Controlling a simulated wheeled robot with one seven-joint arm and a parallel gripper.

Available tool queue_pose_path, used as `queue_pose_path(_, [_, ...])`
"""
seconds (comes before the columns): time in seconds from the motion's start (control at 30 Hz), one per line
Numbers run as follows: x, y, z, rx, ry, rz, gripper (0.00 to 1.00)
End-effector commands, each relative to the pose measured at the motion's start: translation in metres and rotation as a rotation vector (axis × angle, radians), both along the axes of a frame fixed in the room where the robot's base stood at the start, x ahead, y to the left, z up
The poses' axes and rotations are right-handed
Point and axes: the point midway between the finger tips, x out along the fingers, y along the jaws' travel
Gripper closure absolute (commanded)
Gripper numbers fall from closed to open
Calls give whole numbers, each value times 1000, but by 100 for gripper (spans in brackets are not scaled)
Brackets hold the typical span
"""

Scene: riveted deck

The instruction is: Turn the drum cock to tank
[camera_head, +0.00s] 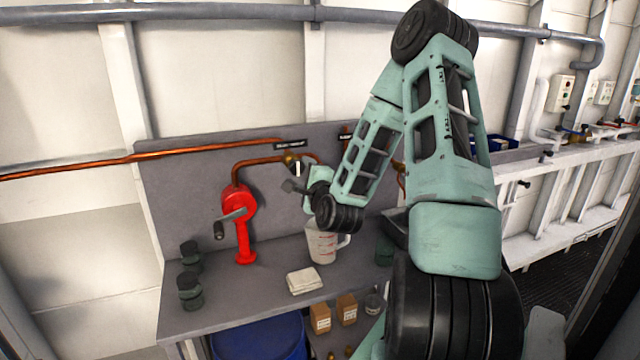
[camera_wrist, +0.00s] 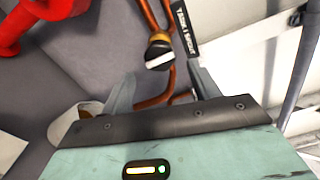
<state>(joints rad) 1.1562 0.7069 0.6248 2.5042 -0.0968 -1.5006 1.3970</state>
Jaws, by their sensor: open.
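The drum cock (camera_head: 291,159) is a brass valve on the copper pipe, on the grey back panel under a black label. Its pale lever (camera_head: 298,169) hangs roughly downward in the head view. In the wrist view the cock (camera_wrist: 159,38) shows a brass body and a dark and white lever (camera_wrist: 160,56), ahead of the gap between my fingers. My gripper (camera_head: 292,185) is open and empty, just below and in front of the cock. It also shows in the wrist view (camera_wrist: 162,74). I see no contact with the lever. My wrist hides part of the pipework.
A red hand pump (camera_head: 240,225) with a crank stands left on the grey bench. A measuring jug (camera_head: 321,245), a folded cloth (camera_head: 304,281) and dark jars (camera_head: 190,291) are on the bench. Copper pipes run along the panel. A blue drum (camera_head: 260,338) is below.

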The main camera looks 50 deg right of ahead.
Motion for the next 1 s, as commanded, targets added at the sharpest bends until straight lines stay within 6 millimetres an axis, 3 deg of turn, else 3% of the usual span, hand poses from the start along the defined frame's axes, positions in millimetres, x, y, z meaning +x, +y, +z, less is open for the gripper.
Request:
queue_pose_path(0.03, [-2,2,7,5,3,1,39])
queue_pose_path(0.67, [-37,25,7,6,4,0,39])
queue_pose_path(1.0, [-70,44,3,11,8,-4,39])
